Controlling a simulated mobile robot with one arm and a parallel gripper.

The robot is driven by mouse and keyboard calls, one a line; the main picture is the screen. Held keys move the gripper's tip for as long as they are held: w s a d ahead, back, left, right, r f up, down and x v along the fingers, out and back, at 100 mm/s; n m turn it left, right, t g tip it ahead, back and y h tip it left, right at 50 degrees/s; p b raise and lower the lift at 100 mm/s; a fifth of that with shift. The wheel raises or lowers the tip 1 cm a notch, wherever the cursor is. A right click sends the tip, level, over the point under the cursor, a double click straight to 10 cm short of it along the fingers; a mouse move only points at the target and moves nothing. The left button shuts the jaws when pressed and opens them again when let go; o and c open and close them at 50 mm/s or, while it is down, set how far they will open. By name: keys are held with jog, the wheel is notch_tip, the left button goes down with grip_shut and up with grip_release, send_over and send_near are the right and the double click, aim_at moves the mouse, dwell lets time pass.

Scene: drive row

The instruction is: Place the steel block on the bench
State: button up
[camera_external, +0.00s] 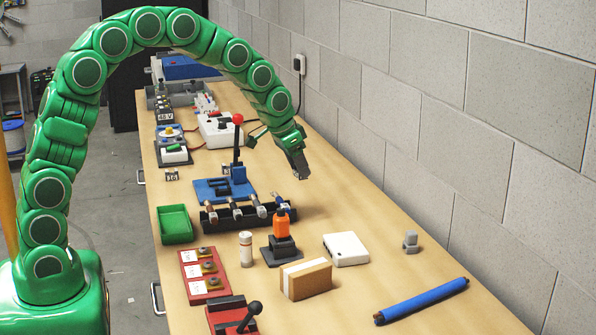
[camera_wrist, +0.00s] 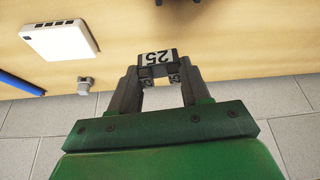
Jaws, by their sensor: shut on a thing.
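My gripper (camera_external: 298,168) is above the right half of the bench (camera_external: 385,215), near the wall, pointing down. In the wrist view its fingers (camera_wrist: 158,78) are shut on a small dark block, the steel block (camera_wrist: 157,57), with a white label that seems to read 25. The block sits between the fingertips and looks clear of the bench top. In the external view I cannot make the block out clearly from the dark fingers.
A white box (camera_external: 346,249), a cardboard box (camera_external: 306,279), a small grey piece (camera_external: 410,242) and a blue roll (camera_external: 421,301) lie nearer the camera. A black rack (camera_external: 240,216) with several tools and a blue lever fixture (camera_external: 222,189) stand left. Bare bench lies below and right of my gripper.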

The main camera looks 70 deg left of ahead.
jog(key=s+a+n+g+y, duration=0.1)
jog(key=s+a+n+y, duration=0.45)
jog(key=s+a, duration=2.4)
jog(key=shift+w+a+f+n+h, duration=0.35)
jog(key=shift+w+a+f+h, duration=0.15)
jog(key=shift+w+a+f, duration=1)
jog(key=shift+w+a+f+n+h, duration=0.4)
jog(key=shift+w+a+f, duration=0.8)
jog(key=shift+a+f, duration=0.55)
jog(key=shift+w+a+f+n+h, duration=0.3)
jog(key=shift+w+a+f+h, duration=0.25)
jog(key=shift+w+a+f, duration=1.05)
jog(key=shift+s+a+f, duration=0.1)
jog(key=shift+s+a, duration=0.05)
jog(key=shift+a, duration=0.2)
jog(key=shift+f, duration=1.5)
jog(key=shift+f, duration=0.1)
jog(key=o, duration=1.2)
jog(key=shift+o, duration=0.2)
